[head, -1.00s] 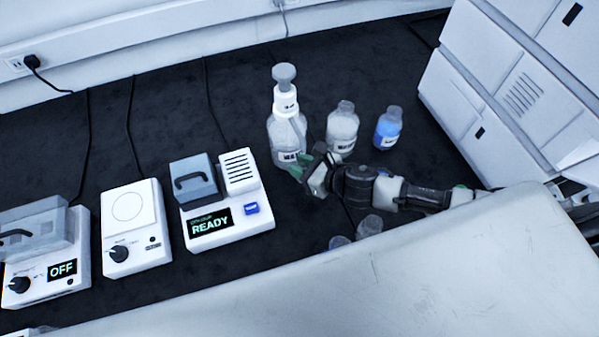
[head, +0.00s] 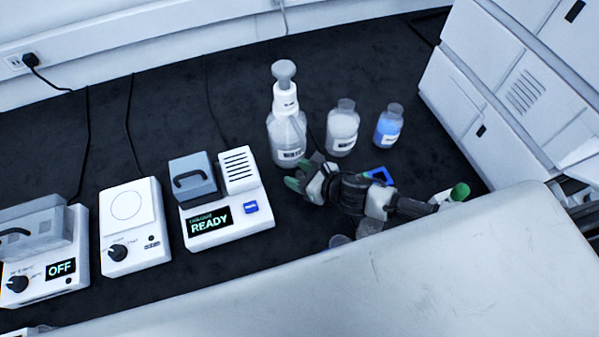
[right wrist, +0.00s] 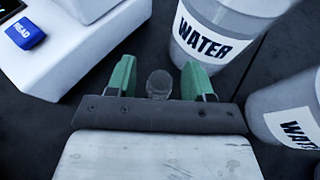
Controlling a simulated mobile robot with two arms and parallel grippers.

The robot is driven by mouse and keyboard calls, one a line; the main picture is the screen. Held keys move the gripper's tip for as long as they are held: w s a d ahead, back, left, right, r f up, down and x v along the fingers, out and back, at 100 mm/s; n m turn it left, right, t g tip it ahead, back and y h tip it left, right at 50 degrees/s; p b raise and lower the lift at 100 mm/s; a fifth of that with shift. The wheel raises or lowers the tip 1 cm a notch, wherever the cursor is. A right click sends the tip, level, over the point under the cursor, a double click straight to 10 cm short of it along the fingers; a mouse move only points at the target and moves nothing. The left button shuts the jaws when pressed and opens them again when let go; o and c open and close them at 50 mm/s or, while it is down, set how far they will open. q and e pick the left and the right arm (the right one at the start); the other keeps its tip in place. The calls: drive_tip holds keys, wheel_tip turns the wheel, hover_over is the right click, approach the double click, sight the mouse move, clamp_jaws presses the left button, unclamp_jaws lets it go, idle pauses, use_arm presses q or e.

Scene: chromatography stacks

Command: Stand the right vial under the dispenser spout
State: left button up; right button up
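The dispenser is a clear pump bottle (head: 287,138) with a white collar and grey top, upright behind my right gripper (head: 298,176). In the right wrist view its WATER label shows on the bottle (right wrist: 215,42) just beyond the fingertips. A small clear vial (right wrist: 160,85) shows between the two green fingers of that gripper, with a visible gap on each side. The right gripper looks open around it. In the head view the vial is hidden or too small to make out. The spout is not clear. My left gripper is out of view.
A reader showing READY (head: 228,230) is at left. A blue frame (head: 379,173) and a green-capped item (head: 460,192) are near my right arm. Dark bench is free behind the devices.

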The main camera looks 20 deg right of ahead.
drive_tip(key=shift+r, duration=0.2)
drive_tip(key=b+v, duration=0.1)
drive_tip(key=v, duration=0.6)
drive_tip(key=shift+s+d, duration=0.15)
drive_tip(key=shift+d, duration=0.1)
drive_tip(key=shift+r, duration=0.1)
